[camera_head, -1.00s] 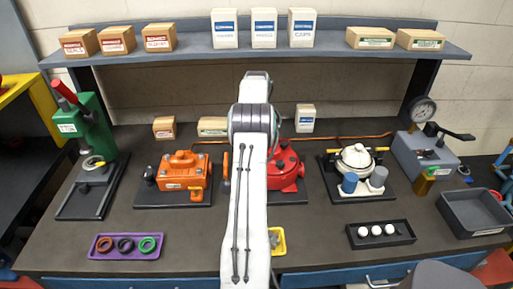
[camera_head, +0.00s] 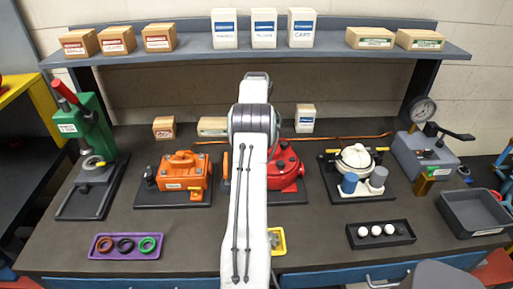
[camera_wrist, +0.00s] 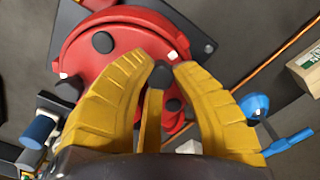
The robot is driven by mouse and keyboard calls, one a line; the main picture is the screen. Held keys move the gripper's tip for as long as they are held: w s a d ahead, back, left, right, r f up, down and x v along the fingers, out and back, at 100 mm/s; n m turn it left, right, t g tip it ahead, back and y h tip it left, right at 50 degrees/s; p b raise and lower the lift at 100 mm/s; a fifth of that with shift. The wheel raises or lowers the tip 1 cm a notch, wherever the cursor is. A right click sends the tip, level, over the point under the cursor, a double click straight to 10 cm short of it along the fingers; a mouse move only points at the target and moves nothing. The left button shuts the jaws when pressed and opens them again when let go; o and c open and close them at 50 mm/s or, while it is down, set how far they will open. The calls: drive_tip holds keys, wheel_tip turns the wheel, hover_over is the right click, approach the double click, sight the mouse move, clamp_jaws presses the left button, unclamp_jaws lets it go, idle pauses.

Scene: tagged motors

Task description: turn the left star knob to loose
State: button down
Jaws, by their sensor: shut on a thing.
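The red motor (camera_head: 284,170) stands on a dark plate at the middle of the bench, partly hidden behind my arm in the head view. It also fills the top of the wrist view (camera_wrist: 85,62), with black round parts on it. My gripper (camera_wrist: 160,70) has yellow ribbed fingers, closed around a dark knob (camera_wrist: 168,78) at the red housing. I take this to be the star knob; its lobes and setting cannot be read. The fingers hide much of it. My arm hides the gripper in the head view.
An orange motor (camera_head: 180,180) stands to the left and a white motor (camera_head: 356,157) to the right. A blue part (camera_wrist: 255,106) lies close right of the fingers in the wrist view. A purple tray (camera_head: 105,251) and a black tray (camera_head: 370,240) lie at the front.

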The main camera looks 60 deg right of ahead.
drive_tip(key=shift+n, duration=0.3)
drive_tip(key=n+p, duration=0.2)
drive_tip(key=n, duration=0.1)
drive_tip(key=n+p, duration=0.1)
drive_tip(key=n, duration=0.4)
drive_tip(key=shift+f, duration=0.15)
drive_tip(key=shift+n, duration=0.4)
drive_tip(key=shift+a, duration=0.1)
drive_tip(key=c, duration=1.3)
unclamp_jaws()
drive_tip(key=shift+r, duration=0.2)
